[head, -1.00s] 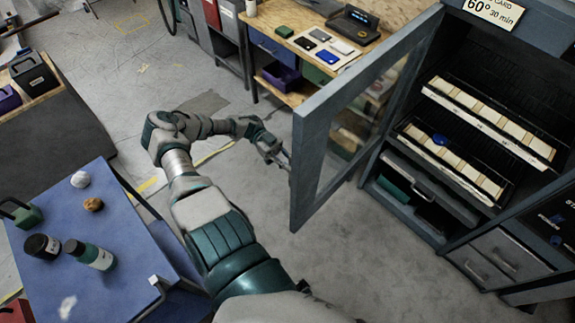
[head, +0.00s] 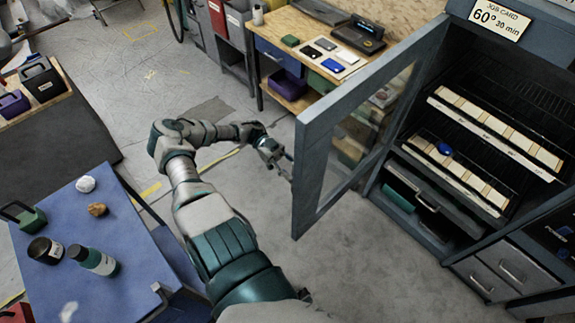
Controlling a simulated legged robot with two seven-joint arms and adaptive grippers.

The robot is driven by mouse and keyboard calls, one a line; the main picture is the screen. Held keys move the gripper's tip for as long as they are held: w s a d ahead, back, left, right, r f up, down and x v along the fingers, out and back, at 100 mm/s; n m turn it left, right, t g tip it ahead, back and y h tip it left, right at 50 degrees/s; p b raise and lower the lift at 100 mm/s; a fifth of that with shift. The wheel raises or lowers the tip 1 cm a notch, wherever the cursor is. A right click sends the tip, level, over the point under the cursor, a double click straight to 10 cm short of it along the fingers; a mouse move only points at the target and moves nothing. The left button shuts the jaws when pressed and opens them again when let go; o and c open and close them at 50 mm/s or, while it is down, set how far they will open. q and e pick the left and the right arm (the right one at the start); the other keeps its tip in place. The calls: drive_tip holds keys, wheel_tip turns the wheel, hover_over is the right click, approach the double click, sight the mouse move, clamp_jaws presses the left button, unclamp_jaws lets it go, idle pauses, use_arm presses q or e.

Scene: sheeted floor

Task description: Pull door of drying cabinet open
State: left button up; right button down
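The drying cabinet (head: 470,57) stands at the right with its front open. Its grey-blue framed door (head: 306,185), with a glass pane, is swung out well to the left from the cabinet's left side. My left gripper (head: 279,166) is at the outer side of the door, close to its free edge. The fingers are small and dark, and part of the door edge lies beside them. I cannot tell whether they are closed on a handle. My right gripper is not in view.
Inside the cabinet are racks with pale slides (head: 468,172) and a blue object (head: 445,149). A blue table (head: 120,225) with jars stands at lower left. A wooden bench (head: 296,25) stands behind the door. Floor (head: 370,265) in front of the cabinet is clear.

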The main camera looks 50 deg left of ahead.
use_arm(q)
drive_tip(key=a, duration=1.1)
drive_tip(key=shift+s+a+f, duration=0.15)
drive_tip(key=shift+s+a, duration=0.2)
drive_tip(key=shift+s, duration=0.1)
